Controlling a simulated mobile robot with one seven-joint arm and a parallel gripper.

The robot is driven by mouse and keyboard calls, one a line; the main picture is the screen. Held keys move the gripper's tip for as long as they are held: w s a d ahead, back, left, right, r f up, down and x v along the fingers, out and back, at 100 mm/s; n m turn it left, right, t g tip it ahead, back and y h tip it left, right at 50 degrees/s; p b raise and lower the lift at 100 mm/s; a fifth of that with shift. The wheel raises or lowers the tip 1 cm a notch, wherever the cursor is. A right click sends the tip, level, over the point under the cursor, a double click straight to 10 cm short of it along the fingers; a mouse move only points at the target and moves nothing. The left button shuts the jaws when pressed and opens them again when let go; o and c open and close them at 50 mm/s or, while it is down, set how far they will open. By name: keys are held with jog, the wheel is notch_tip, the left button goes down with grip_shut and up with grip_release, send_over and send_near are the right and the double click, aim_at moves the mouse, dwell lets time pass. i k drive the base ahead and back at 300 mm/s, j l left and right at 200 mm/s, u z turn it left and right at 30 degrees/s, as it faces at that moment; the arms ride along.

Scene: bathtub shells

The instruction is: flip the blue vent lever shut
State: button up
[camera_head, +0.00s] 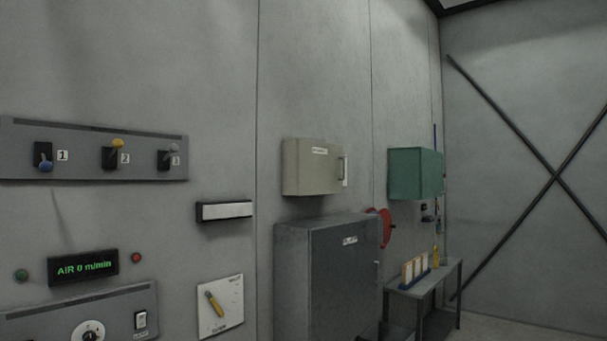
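A blue-knobbed lever (46,164) sits in the slot marked 1 at the left of a grey wall panel (80,167). Its knob points downward. A yellow-knobbed lever (117,144) at slot 2 points up. A grey-knobbed lever (172,149) at slot 3 also points up. No label here reads "vent", so I cannot tell from writing which lever that is; the one at slot 1 is the only blue one. My gripper is not in view.
Below the panel are a display (83,267) reading "AIR 0 m/min" and a dial panel (115,312). A yellow-handled selector plate (220,306) is lower centre. A dark cabinet (325,280) and a bench (440,285) stand to the right.

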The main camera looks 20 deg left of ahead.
aim_at(44, 166)
jog(key=j+u, duration=0.1)
jog(key=u, duration=2.2)
jog(key=l, duration=0.1)
